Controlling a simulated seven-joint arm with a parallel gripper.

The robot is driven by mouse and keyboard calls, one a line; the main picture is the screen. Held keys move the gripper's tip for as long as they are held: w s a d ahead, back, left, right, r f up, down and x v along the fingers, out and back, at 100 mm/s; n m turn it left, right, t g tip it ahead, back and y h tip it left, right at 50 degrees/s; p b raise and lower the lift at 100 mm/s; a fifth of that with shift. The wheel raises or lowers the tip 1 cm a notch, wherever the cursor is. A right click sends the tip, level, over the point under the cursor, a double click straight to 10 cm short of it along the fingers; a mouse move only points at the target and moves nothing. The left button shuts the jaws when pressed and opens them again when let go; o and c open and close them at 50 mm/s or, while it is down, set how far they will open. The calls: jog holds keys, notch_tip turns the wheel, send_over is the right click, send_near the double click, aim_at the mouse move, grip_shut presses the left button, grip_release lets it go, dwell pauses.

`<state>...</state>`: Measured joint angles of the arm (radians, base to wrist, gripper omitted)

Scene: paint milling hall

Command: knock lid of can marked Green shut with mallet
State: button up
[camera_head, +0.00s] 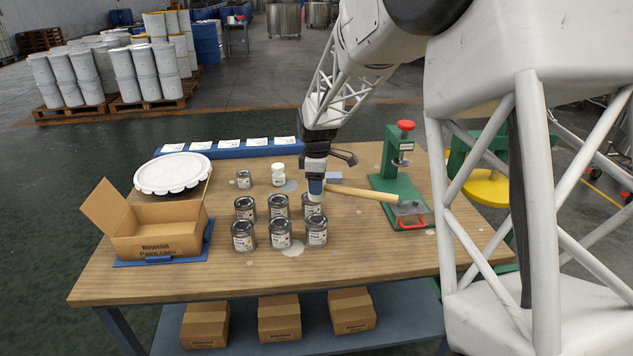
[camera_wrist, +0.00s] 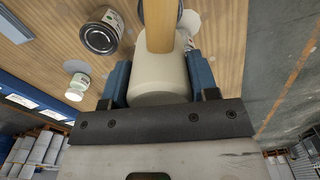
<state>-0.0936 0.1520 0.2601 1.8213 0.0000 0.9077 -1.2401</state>
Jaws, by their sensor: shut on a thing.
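My gripper (camera_head: 316,186) is shut on the mallet, with its blue fingers on either side of the pale head (camera_wrist: 160,84) in the wrist view. The mallet's wooden handle (camera_head: 360,192) points right in the head view. The head is over the back right can (camera_head: 311,208) of a cluster of several small paint cans; I cannot tell whether it touches the can. Other cans stand at the front right (camera_head: 317,231), front middle (camera_head: 280,233), front left (camera_head: 243,237), back middle (camera_head: 278,206) and back left (camera_head: 245,208).
An open cardboard box (camera_head: 160,232) stands left, with a white round lid (camera_head: 172,173) behind it. A small can (camera_head: 243,180) and a white jar (camera_head: 278,174) stand behind the cluster. A green press (camera_head: 392,170) stands right. The table's front right (camera_head: 390,260) is clear.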

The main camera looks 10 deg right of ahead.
jog(key=shift+f, duration=1.65)
jog(key=shift+f, duration=0.1)
jog(key=shift+f, duration=2.4)
jog(key=shift+r, duration=0.1)
jog(key=shift+r, duration=2.9)
jog(key=shift+f, duration=0.7)
jog(key=shift+f, duration=0.1)
jog(key=shift+f, duration=2.4)
